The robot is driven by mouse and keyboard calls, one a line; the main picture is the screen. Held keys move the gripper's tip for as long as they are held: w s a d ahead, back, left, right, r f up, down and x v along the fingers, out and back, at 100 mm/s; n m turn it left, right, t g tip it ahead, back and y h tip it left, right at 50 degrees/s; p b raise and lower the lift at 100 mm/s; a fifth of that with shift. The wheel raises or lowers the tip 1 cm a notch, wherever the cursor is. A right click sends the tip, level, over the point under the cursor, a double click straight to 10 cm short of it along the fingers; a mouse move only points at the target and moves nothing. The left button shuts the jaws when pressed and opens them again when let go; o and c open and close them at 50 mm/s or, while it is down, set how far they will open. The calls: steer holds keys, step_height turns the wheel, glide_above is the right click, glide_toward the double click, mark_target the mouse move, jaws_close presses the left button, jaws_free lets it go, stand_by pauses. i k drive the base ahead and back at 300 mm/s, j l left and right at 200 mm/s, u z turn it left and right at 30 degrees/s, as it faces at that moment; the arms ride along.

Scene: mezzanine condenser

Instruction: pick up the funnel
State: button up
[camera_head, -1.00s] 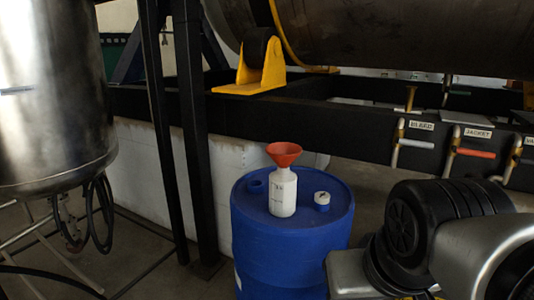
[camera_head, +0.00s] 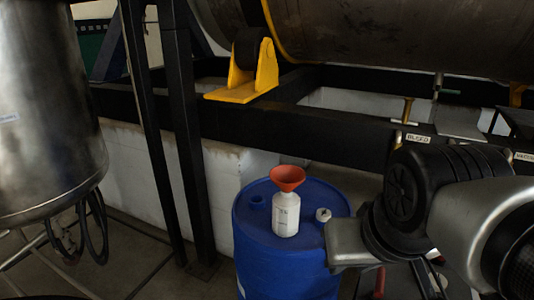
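The orange-red funnel (camera_head: 287,178) sits upright in the mouth of a white bottle (camera_head: 286,215). The bottle stands on top of a blue drum (camera_head: 254,228). My arm comes in from the right side of the picture, and its nearest visible link is close to the drum's right edge. My gripper's fingers are not in view. Nothing of mine is seen touching the funnel or the bottle. The funnel's spout is hidden inside the bottle.
A small white cap or jar (camera_head: 323,215) sits on the drum right of the bottle. A black steel beam (camera_head: 270,127) runs behind the drum under a large metal vessel (camera_head: 400,35). A steel tank (camera_head: 50,100) stands at left, with dark posts (camera_head: 186,130) between.

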mark_target(287, 178)
steer(key=i+j+z, duration=0.2)
steer(key=i+j, duration=0.15)
steer(key=j, duration=0.3)
steer(key=i+j+z, duration=0.15)
steer(key=j, duration=0.2)
steer(key=i+j+z, duration=0.1)
steer(key=j, duration=0.25)
steer(key=i+j+z, duration=0.1)
steer(key=i+j, duration=0.15)
steer(key=j, duration=0.15)
steer(key=i+j+z, duration=0.1)
steer(key=j, duration=0.3)
steer(key=i+j+z, duration=0.1)
steer(key=j, duration=0.3)
